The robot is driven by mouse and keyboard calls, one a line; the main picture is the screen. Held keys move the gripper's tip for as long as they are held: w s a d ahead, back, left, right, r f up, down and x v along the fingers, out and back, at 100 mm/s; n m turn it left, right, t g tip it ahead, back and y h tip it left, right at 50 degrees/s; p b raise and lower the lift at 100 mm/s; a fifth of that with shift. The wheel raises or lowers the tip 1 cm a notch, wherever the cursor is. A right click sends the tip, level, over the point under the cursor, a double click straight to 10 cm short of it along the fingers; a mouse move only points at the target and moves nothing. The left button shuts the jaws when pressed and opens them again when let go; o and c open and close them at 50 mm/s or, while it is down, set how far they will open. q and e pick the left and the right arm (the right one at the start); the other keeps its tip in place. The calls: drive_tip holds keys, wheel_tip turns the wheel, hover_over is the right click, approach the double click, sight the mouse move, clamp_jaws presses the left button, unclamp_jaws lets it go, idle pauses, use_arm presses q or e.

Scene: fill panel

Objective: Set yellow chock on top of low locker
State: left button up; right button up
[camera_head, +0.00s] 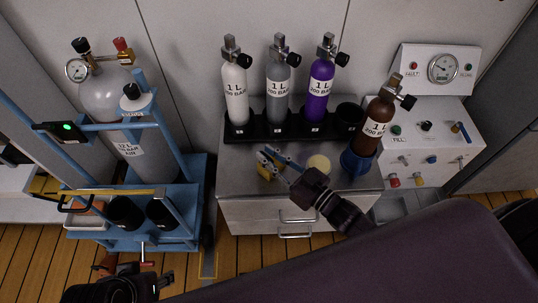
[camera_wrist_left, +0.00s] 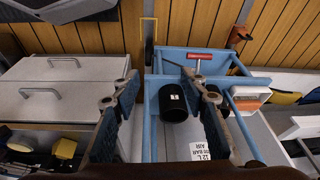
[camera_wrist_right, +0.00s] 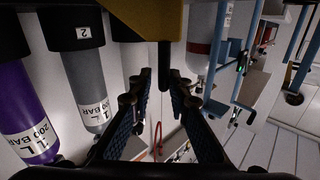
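The yellow chock (camera_head: 264,171) sits on the grey drawer cabinet (camera_head: 235,180), near its left front part. My right gripper (camera_head: 270,157) is over the cabinet top, beside the chock, with its fingers apart. In the right wrist view a large yellow piece (camera_wrist_right: 148,14), probably the chock, shows close at the top edge, beyond the open fingertips (camera_wrist_right: 156,82). My left gripper (camera_wrist_left: 160,85) is open and empty, facing the blue cart. A low white locker (camera_head: 14,183) is at the far left, partly hidden behind the cart.
A blue cart (camera_head: 188,200) with a large grey cylinder stands left of the cabinet. A black rack (camera_head: 265,130) holds white, grey and purple bottles. A brown bottle (camera_head: 375,125) stands in a blue holder (camera_head: 357,164). A cream disc (camera_head: 318,163) lies near my right gripper.

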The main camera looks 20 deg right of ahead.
drive_tip(key=shift+o, duration=0.7)
drive_tip(key=shift+s+d, duration=0.15)
drive_tip(key=shift+s, duration=0.05)
use_arm(q)
drive_tip(key=p+x, duration=0.1)
drive_tip(key=x, duration=0.4)
drive_tip(key=shift+s+d+p, duration=0.1)
drive_tip(key=shift+s+p, duration=0.05)
drive_tip(key=shift+p, duration=0.15)
use_arm(e)
drive_tip(key=v, duration=1.1)
drive_tip(key=shift+s+d, duration=0.15)
drive_tip(key=shift+s, duration=0.05)
